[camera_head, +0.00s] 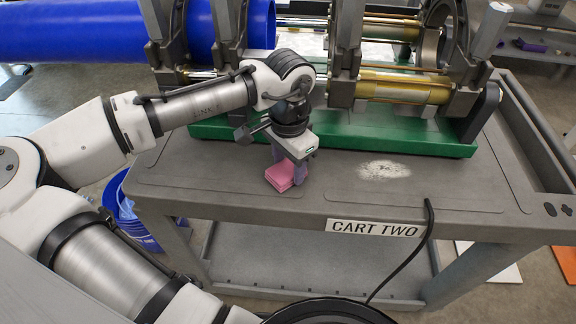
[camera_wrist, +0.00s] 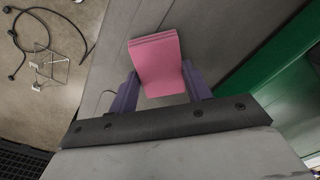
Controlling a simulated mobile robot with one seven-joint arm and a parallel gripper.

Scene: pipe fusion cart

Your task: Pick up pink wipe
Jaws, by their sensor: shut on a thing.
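The pink wipe (camera_head: 280,176) is a small folded pink stack near the front edge of the cart top, left of the white powdery patch. In the wrist view the pink wipe (camera_wrist: 157,62) sits between the two purple fingers of my gripper (camera_wrist: 160,92). In the head view my gripper (camera_head: 289,166) points down at the wipe, with its fingers on either side of it. The fingers are shut on the wipe. I cannot tell whether the wipe is clear of the cart top.
The grey cart (camera_head: 460,195) has a green tray (camera_head: 400,143) behind my gripper, carrying the pipe clamp machine (camera_head: 400,88) and a blue pipe (camera_head: 110,38). A white powdery patch (camera_head: 384,170) lies to the right. A black cable (camera_head: 412,252) hangs over the front edge.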

